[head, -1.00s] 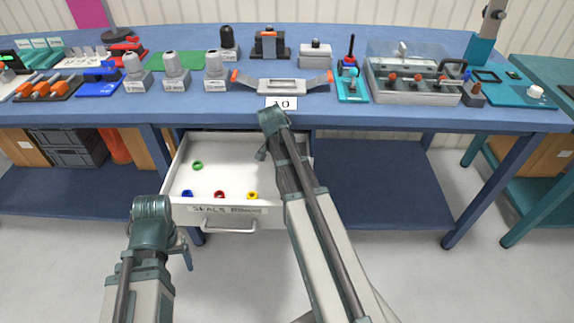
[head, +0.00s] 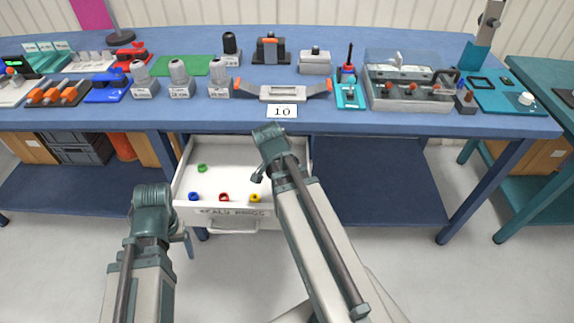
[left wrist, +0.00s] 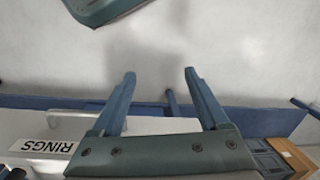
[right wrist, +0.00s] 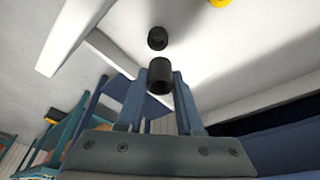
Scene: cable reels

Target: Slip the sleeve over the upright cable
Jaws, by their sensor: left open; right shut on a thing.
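In the right wrist view a short black cylinder (right wrist: 160,76), which may be the sleeve, is held between the fingertips of my right gripper (right wrist: 160,82). In the head view my right gripper (head: 258,174) is over the open drawer, and its held piece is hidden there. A thin upright piece (head: 348,74) with red and blue parts stands on a teal base (head: 350,98) on the bench; it is too small to tell whether it is the cable. My left gripper is open and empty in the left wrist view (left wrist: 158,75), low beside the drawer in the head view (head: 184,243).
The open drawer (head: 215,180) holds green (head: 202,168), blue (head: 193,196), red (head: 224,197) and yellow (head: 255,198) rings. A dark round piece (right wrist: 157,38) shows beyond the held cylinder. Grey connectors (head: 180,80), a grey-orange bracket (head: 284,92) and a cable fixture (head: 410,88) crowd the bench.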

